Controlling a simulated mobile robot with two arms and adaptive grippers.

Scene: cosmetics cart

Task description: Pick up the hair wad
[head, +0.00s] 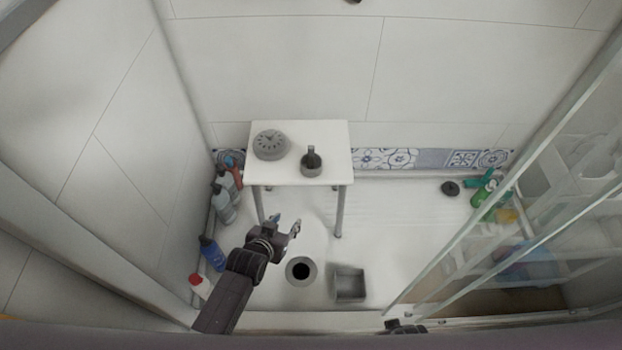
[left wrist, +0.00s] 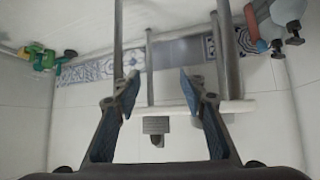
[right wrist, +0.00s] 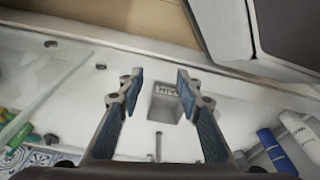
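I cannot pick out the hair wad with certainty. A small dark round lump (head: 450,188) lies on the white shower floor at the right in the head view, near green bottles. A grey ring with a dark hole (head: 290,271) stands on the floor in front of the stool; I cannot tell what is inside it. My left gripper (head: 284,226) is open and empty, above the floor, up and left of the ring. It also shows open in the left wrist view (left wrist: 160,88). My right gripper (right wrist: 159,84) is open and empty; only a bit shows at the head view's bottom edge.
A white stool (head: 330,140) holds a round grey clock-like item (head: 270,144) and a dark cup (head: 312,168). A grey square bin (head: 350,284) stands right of the ring. Bottles (head: 222,205) line the left wall. Glass panels (head: 500,220) stand at the right.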

